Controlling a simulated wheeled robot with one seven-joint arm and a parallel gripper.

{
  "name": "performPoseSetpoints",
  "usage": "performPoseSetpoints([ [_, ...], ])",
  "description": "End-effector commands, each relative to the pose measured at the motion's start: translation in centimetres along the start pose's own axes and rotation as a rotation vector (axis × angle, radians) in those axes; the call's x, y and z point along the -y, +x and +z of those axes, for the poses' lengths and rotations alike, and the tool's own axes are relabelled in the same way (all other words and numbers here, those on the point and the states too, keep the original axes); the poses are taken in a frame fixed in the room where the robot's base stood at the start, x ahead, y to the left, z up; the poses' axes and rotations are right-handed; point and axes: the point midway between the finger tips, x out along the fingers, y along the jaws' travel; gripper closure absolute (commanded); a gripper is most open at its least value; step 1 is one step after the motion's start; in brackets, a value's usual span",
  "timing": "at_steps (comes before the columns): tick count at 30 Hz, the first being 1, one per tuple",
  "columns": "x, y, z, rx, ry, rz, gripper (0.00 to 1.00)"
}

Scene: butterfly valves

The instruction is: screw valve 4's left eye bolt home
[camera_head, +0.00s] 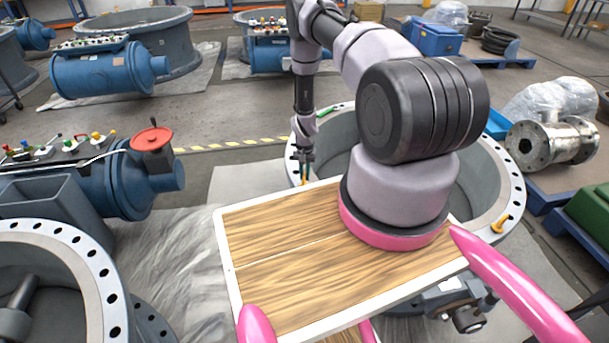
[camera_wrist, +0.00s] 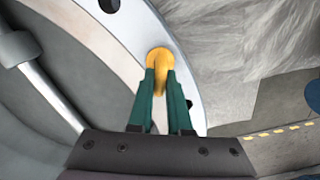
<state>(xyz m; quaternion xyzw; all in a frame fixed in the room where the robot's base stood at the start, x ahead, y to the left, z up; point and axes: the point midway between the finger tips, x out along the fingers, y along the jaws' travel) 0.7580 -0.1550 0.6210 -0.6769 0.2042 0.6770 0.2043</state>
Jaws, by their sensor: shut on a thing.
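Valve 4 is the large grey ring (camera_head: 507,178) behind my wooden deck, with bolt holes around its flange. Its flange (camera_wrist: 187,75) also shows in the wrist view. The left eye bolt (camera_wrist: 159,57) is yellow and stands at the flange on the left side. My gripper (camera_wrist: 160,78) has its green fingers shut on the eye bolt, with the yellow loop showing at the tips. In the head view my gripper (camera_head: 304,166) points down at the left rim. The bolt's thread and seat are hidden. A second yellow eye bolt (camera_head: 501,223) stands on the right rim.
Blue actuators, one with a red handwheel (camera_head: 151,138), and another flanged ring (camera_head: 85,262) stand at left. A steel pipe fitting (camera_head: 553,141) lies on a blue pallet at right. Crumpled sheeting (camera_head: 175,250) covers floor. Open floor lies behind valve 4.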

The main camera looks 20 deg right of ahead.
Motion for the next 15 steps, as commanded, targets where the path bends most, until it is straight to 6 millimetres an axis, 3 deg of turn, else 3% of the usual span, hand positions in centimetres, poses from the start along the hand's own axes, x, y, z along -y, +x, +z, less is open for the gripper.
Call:
performPoseSetpoints([
  [15,-0.15,-0.01,0.02,-0.001,0.491,0.000,1.00],
])
